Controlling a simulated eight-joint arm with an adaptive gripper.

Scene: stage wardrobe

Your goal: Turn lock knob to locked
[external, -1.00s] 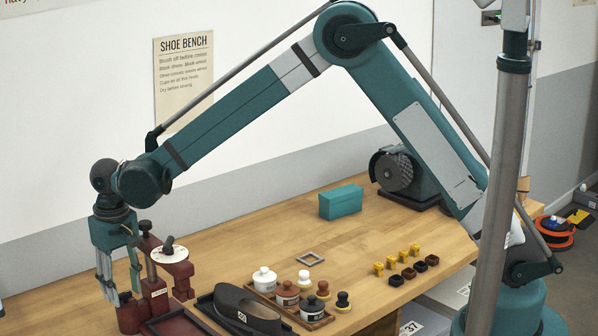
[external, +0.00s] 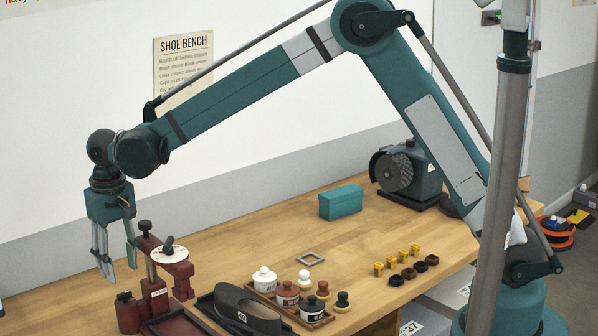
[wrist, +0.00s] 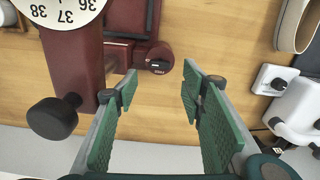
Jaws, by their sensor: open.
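A dark red shoe-stretching device (external: 180,270) stands at the bench's left end, with a white size dial (external: 169,254) and black pointer. A black round knob (external: 144,226) tops its post; a black knob also shows at left in the wrist view (wrist: 52,118). A short red knob-like cylinder with a dark top (external: 126,312) stands at its lower left; in the wrist view a similar red part with a small marked window (wrist: 158,62) lies just beyond my fingertips. I cannot tell which is the lock knob. My gripper (external: 118,270) is open, empty and above the cylinder, apart from it.
A dark shoe form (external: 245,308) and a wooden tray of jars (external: 312,320) stand right of the device. Bare bench lies behind the device.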

